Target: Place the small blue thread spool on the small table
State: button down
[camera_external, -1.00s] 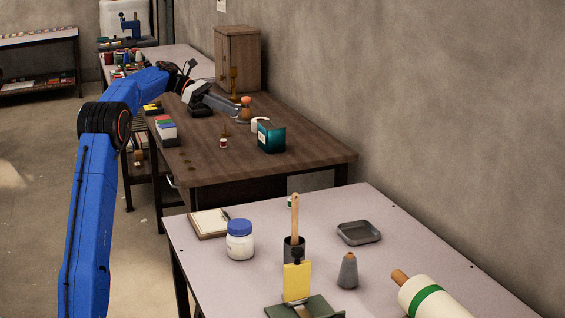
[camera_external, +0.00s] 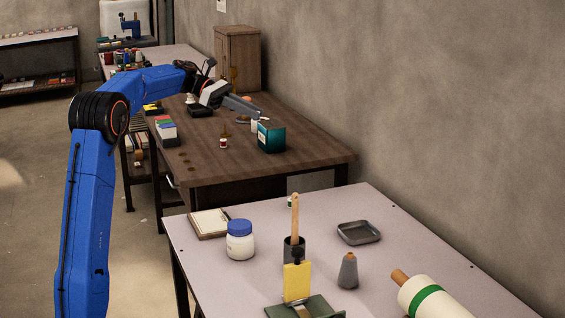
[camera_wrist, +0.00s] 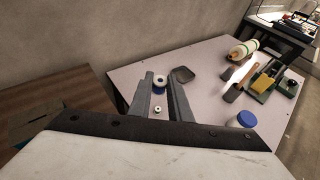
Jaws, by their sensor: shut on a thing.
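My gripper (camera_external: 258,113) is raised above the dark wooden table (camera_external: 215,165). In the wrist view my gripper (camera_wrist: 160,77) is shut on a small blue spool (camera_wrist: 158,91) with a pale round top, held between the fingertips. I cannot make the spool out in the external view. A pale-topped table (camera_external: 400,235) stands at the front; it also shows beyond the fingers in the wrist view (camera_wrist: 210,65). I cannot tell for certain whether this is the small table.
On the pale table stand a blue-lidded jar (camera_external: 240,240), a grey tray (camera_external: 358,232), a dark cup with a brush (camera_external: 294,250), a grey cone (camera_external: 348,271) and a large white roll (camera_external: 432,300). A teal box (camera_external: 271,137) stands below my gripper. The pale table's right back is clear.

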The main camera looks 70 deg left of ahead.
jog(key=s+d+f+m+h, duration=0.1)
jog(key=d+f, duration=0.1)
jog(key=d, duration=1.3)
jog(key=m+g+h, duration=0.1)
jog(key=m+g, duration=0.1)
jog(key=g, duration=0.1)
send_over(247, 290)
notch_tip(247, 290, down, 19)
jog(key=shift+r, duration=0.15)
jog(key=shift+f, duration=2.4)
jog(key=shift+f, duration=0.15)
jog(key=c, duration=1.6)
grip_release()
jog(key=shift+h, duration=0.3)
jog(key=shift+c, duration=0.2)
jog(key=shift+m, duration=0.3)
